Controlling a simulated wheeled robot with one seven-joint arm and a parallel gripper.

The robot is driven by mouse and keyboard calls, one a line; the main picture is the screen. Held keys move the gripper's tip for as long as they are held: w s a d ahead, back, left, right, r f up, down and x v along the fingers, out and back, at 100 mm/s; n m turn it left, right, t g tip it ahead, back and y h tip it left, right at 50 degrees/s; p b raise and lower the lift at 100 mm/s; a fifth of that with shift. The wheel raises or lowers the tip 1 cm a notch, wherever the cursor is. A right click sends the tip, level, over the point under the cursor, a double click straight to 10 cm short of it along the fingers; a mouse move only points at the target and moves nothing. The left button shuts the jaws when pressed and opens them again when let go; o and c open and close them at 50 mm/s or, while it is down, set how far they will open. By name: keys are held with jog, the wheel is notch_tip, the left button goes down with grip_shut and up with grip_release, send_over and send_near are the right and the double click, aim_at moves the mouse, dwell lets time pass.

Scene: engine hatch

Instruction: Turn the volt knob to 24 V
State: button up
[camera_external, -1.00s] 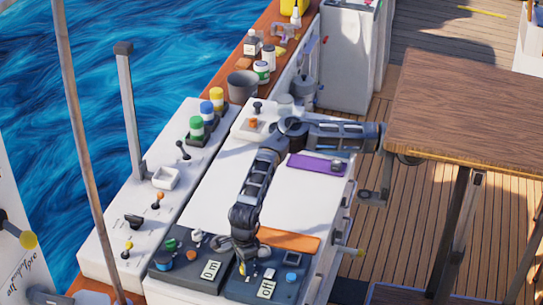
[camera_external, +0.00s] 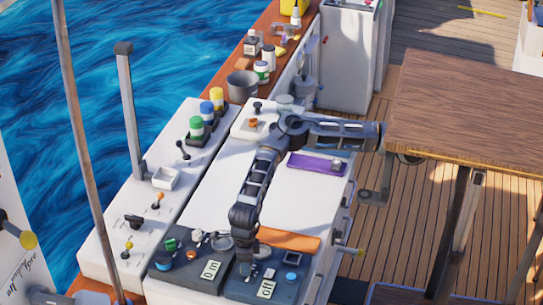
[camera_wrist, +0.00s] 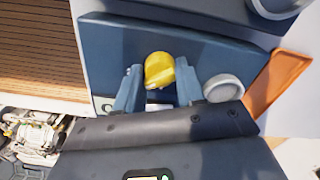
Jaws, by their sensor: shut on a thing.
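A yellow knob (camera_wrist: 159,68) with a small pale mark on its edge sits on a dark blue-grey panel (camera_wrist: 205,52) in the wrist view. My gripper (camera_wrist: 158,88) has one finger on each side of the knob and is shut on it. In the outside view my gripper (camera_external: 246,264) is low at the dark control panels, and the knob is hidden there. The panel nearest it (camera_external: 236,291) carries a display reading "off" (camera_external: 267,289). The knob's voltage marks cannot be read.
A second dark panel to the left has a display reading "0 m" (camera_external: 211,270) and several small controls. An orange pad (camera_external: 290,238) and a purple pad (camera_external: 315,164) lie on the white hatch top (camera_external: 210,205). Levers stand along the left strip.

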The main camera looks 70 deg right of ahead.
jog(key=o, duration=1)
jog(key=shift+r, duration=3.95)
